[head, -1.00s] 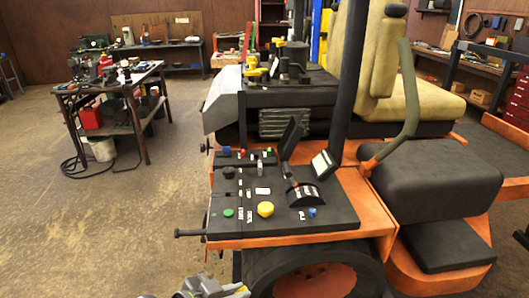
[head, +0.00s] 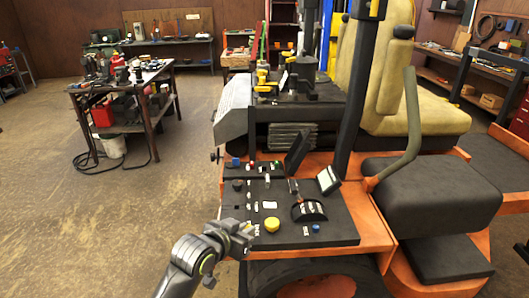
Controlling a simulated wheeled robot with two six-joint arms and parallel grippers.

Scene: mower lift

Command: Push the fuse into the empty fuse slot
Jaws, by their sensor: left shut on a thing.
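My left gripper (head: 243,231) is over the left front part of the mower's black control panel (head: 340,232), just left of the yellow knob (head: 272,224). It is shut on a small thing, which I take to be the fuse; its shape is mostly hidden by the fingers. I cannot make out the empty fuse slot at this size. Small red, white and dark fittings sit on the panel's left side behind the gripper. I cannot tell whether the held thing touches the panel. My right gripper is not in view.
A lever console (head: 309,209) and a small tilted screen (head: 328,179) stand on the panel. A black post (head: 356,100) rises behind it. Open floor (head: 100,220) lies at left, with a cluttered workbench (head: 118,85) beyond.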

